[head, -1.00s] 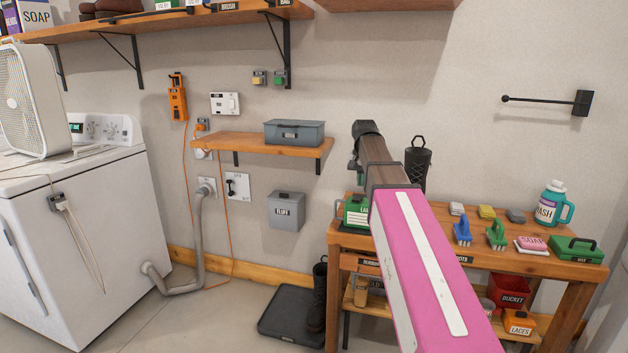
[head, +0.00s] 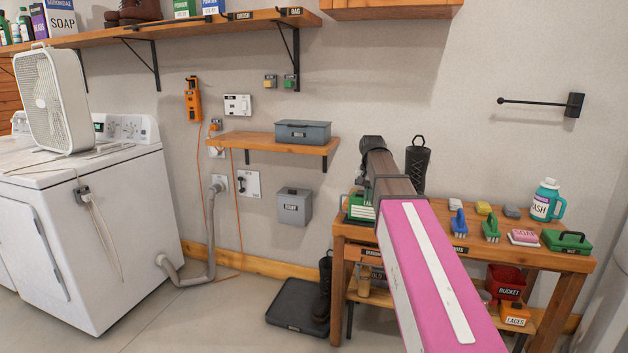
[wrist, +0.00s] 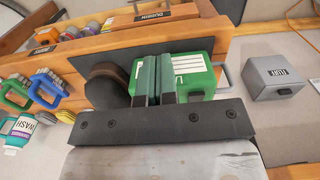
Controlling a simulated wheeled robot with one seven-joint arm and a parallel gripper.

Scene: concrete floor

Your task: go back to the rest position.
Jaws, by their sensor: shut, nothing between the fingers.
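My gripper (wrist: 153,65) is shut and empty in the wrist view, its two greenish fingers side by side. Behind the fingers is a green box with a white label (wrist: 195,75); whether they touch it cannot be told. A dark rounded thing (wrist: 105,88) lies just left of the fingers. In the head view my pink arm reaches forward over the wooden workbench (head: 555,262), its end near the green box (head: 357,208) at the bench's left end. The fingers are hard to make out there.
Brushes, a soap (head: 524,237), a wash jug (head: 546,200) and a green case (head: 567,241) stand to the right. A small shelf (head: 275,146) holds a grey box.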

